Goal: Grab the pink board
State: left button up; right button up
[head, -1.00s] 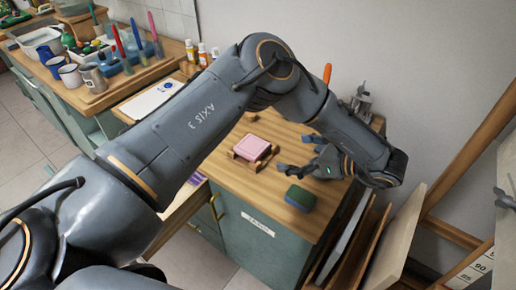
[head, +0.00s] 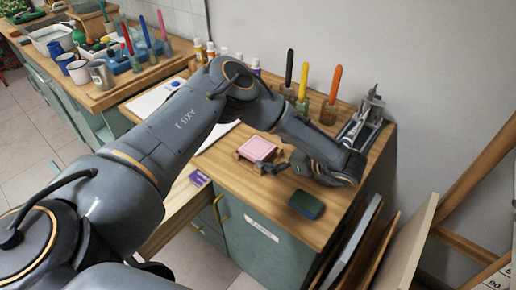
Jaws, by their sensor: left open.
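The pink board (head: 257,149) is a small flat block. It rests on a brown wooden stand on the wooden counter. My left arm comes in from the left and arches over the counter. My left gripper (head: 277,166) is at the right edge of the pink board, low and close to it. Its fingers are small and dark here, and I cannot tell whether they touch the board. My right gripper is not in view.
A green and blue sponge-like block (head: 306,205) lies near the counter's front right. Behind stand handled tools in jars (head: 329,112) and a grey metal device (head: 361,122). A purple box (head: 200,178) is at the front left. Boards lean at the right (head: 411,245).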

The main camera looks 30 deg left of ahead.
aim_at(259, 148)
pick_arm(q)
jog(key=x, duration=0.4)
jog(key=shift+a, duration=0.2)
jog(key=shift+d+r, duration=0.1)
jog(key=shift+d, duration=0.05)
jog(key=shift+c, duration=1.1)
jog(key=c, duration=0.9)
jog(key=shift+r, duration=0.1)
